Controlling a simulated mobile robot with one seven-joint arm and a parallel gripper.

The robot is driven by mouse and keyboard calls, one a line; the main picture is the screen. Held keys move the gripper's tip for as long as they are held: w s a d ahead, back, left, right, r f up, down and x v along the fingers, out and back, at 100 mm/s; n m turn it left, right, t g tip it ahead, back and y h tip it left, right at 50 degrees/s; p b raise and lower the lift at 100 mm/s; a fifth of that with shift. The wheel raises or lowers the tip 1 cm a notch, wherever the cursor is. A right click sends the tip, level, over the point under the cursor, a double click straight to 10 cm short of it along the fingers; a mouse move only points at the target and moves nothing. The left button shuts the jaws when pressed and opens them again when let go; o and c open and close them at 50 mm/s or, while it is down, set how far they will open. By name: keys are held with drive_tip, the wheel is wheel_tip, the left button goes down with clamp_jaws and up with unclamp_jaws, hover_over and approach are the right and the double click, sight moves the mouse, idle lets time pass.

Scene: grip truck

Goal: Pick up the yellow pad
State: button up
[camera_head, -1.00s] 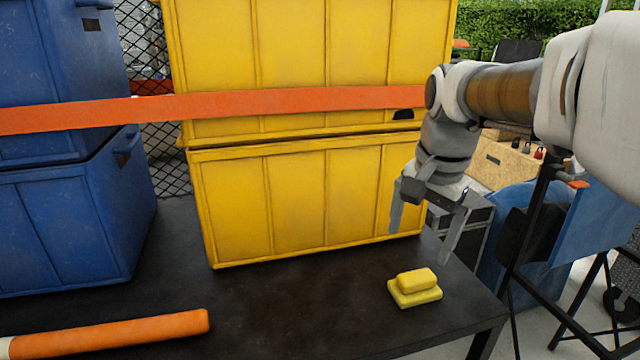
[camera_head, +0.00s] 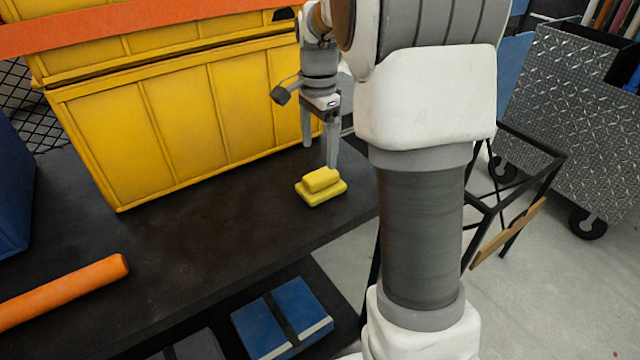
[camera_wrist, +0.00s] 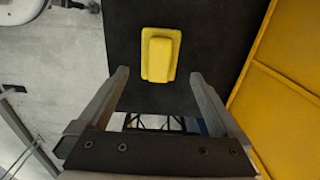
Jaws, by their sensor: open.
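The yellow pad (camera_head: 321,187) lies on the dark table (camera_head: 200,240) near its right end. It looks like a smaller yellow block on top of a wider, flat yellow base. In the wrist view the pad (camera_wrist: 160,55) lies beyond the fingertips, roughly centred between them. My gripper (camera_head: 320,158) points down just behind and above the pad, with its fingers apart and nothing between them. The open fingers also show in the wrist view (camera_wrist: 158,75). I see no contact between fingers and pad.
A large yellow crate (camera_head: 180,120) stands close behind and left of the pad. An orange tube (camera_head: 65,290) lies on the table at left. A blue case (camera_head: 281,320) sits on a lower shelf. The table's right edge is close to the pad.

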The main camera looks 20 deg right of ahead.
sight(321, 174)
wheel_tip(321, 174, down, 4)
drive_tip(key=shift+f, duration=0.1)
drive_tip(key=shift+d+f, duration=0.15)
drive_tip(key=shift+f, duration=1.15)
drive_tip(key=shift+d+f, duration=0.15)
drive_tip(key=shift+f, duration=1.15)
drive_tip(key=c, duration=1.1)
